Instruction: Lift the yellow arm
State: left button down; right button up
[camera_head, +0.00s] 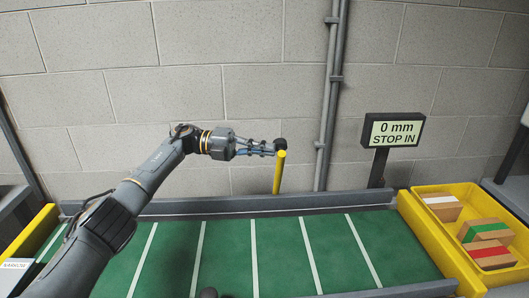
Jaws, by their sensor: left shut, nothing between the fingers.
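The yellow arm (278,174) is a thin bar standing upright, leaning slightly, behind the far rail of the green belt. A dark knob (281,143) shows at its top end. My left gripper (271,149) reaches in from the left, pointing right, with its fingers shut and empty. Its fingertips are right at the top of the yellow arm, beside the knob; I cannot tell whether they touch it. My right gripper is not in view.
The green belt (228,256) with white cross lines runs below, edged by a grey rail (330,202). A display (393,130) reads "0 mm STOP IN". A yellow crate (430,232) with several blocks stands at right. A pipe (333,90) runs up the block wall.

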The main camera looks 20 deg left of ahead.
pick_arm(q)
jog(key=s+a, duration=0.1)
jog(key=a, duration=0.6)
jog(key=shift+a, duration=0.2)
jog(key=shift+s+r, duration=0.1)
jog(key=shift+r, duration=0.05)
dwell(0.4)
